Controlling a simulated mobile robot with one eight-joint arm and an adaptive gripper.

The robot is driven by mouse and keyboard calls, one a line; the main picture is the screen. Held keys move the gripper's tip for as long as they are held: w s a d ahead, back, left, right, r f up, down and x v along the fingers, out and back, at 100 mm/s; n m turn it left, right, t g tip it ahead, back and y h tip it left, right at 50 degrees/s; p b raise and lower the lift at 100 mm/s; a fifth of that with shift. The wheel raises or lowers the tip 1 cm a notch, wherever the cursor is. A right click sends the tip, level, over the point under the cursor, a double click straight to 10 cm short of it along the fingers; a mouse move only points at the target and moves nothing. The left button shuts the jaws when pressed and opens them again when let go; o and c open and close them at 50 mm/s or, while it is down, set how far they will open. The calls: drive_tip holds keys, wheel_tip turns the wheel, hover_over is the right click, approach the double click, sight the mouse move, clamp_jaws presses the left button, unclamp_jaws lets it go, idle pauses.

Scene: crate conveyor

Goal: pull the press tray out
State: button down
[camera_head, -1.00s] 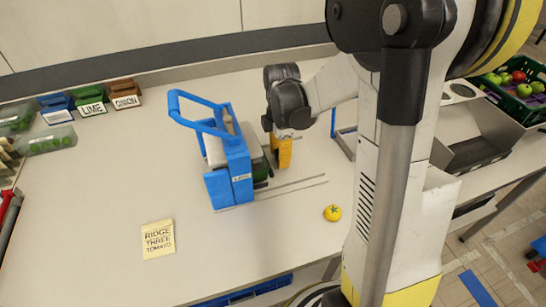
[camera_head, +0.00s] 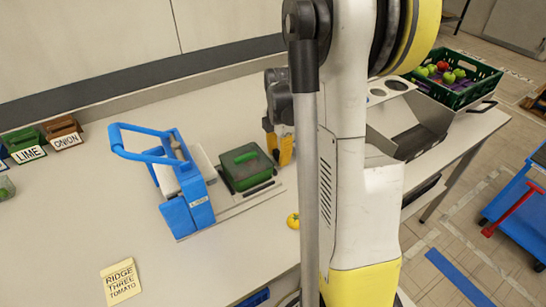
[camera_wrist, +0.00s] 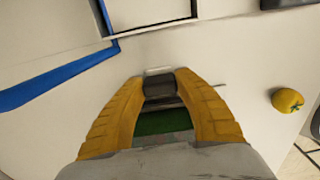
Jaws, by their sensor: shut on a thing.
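The blue press (camera_head: 188,212) stands on the bench with its looped handle raised. The green press tray (camera_head: 244,167) is out to the right of the press, on the flat metal base with rails. My gripper (camera_head: 279,155) is at the tray's right end, with its yellow fingers pointing down. In the wrist view, my gripper (camera_wrist: 160,82) is shut on a dark grey piece between the fingertips, apparently the tray's handle. Green of the tray (camera_wrist: 163,122) shows between the fingers. My fingers and wrist hide part of the grip.
A yellow tomato (camera_head: 293,221) lies near the rails. A note (camera_head: 121,282) lies at front left. Labelled bins (camera_head: 28,153) stand at the back left. A metal chute (camera_head: 410,125) and green crate (camera_head: 458,95) are to the right.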

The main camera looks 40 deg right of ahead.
drive_tip(key=shift+d, duration=0.15)
drive_tip(key=c, duration=0.9)
unclamp_jaws()
drive_tip(key=shift+s+d, duration=0.1)
drive_tip(key=shift+d, duration=0.1)
drive_tip(key=shift+o, duration=0.2)
drive_tip(key=shift+a, duration=0.1)
wheel_tip(320, 180, up, 12)
